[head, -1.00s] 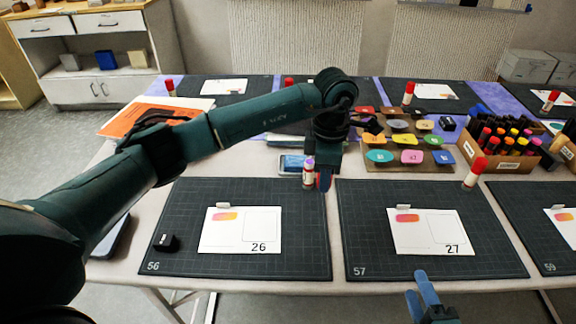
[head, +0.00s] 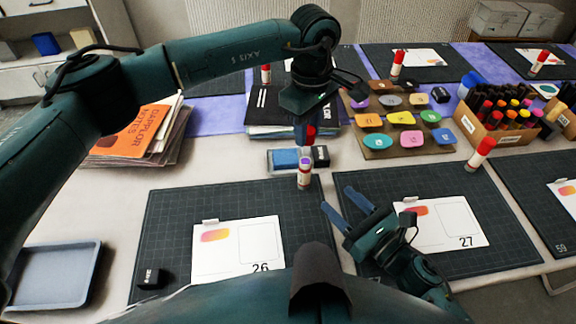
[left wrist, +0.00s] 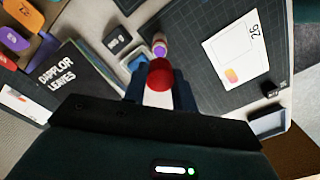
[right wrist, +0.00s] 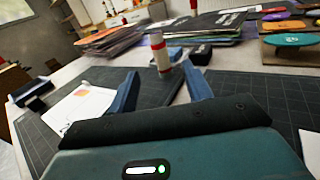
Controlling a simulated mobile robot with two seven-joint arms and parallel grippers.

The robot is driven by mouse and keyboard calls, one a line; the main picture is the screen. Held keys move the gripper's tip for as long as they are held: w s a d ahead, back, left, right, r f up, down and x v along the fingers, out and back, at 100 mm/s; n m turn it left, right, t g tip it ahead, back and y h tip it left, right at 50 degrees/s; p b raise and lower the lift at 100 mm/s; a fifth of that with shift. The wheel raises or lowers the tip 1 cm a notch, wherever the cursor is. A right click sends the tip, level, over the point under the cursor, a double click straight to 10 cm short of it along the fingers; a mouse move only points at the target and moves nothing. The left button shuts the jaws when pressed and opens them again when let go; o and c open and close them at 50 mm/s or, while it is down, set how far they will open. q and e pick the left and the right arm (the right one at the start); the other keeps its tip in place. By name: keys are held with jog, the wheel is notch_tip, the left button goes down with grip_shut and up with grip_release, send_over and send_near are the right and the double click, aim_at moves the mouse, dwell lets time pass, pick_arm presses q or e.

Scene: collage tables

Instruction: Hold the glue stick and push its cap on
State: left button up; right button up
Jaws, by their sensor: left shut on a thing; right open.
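The uncapped glue stick (head: 304,176), white with a purple top, stands upright at the back right edge of mat 26. It also shows in the left wrist view (left wrist: 160,48) and upright in the right wrist view (right wrist: 162,60). My left gripper (head: 305,136) is shut on the red cap (left wrist: 159,74) and holds it above the stick, apart from it. Its fingers partly hide the cap (head: 311,131) in the head view. My right gripper (head: 338,198) is open and empty, low, to the right and in front of the stick. The stick shows beyond its fingertips in the right wrist view.
A blue ink pad (head: 287,160) and a black block (head: 321,156) lie just behind the stick. Dark books (head: 262,118) are stacked farther back. A stand of coloured pads (head: 403,137) and a marker box (head: 500,128) are at the right. Card 26 (head: 237,250) lies in front.

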aim_at(309, 172)
jog(key=shift+w+a+n, duration=0.1)
jog(key=shift+a+n, duration=0.1)
jog(key=shift+n, duration=0.1)
jog(key=x, duration=1.2)
grip_shut()
dwell(0.5)
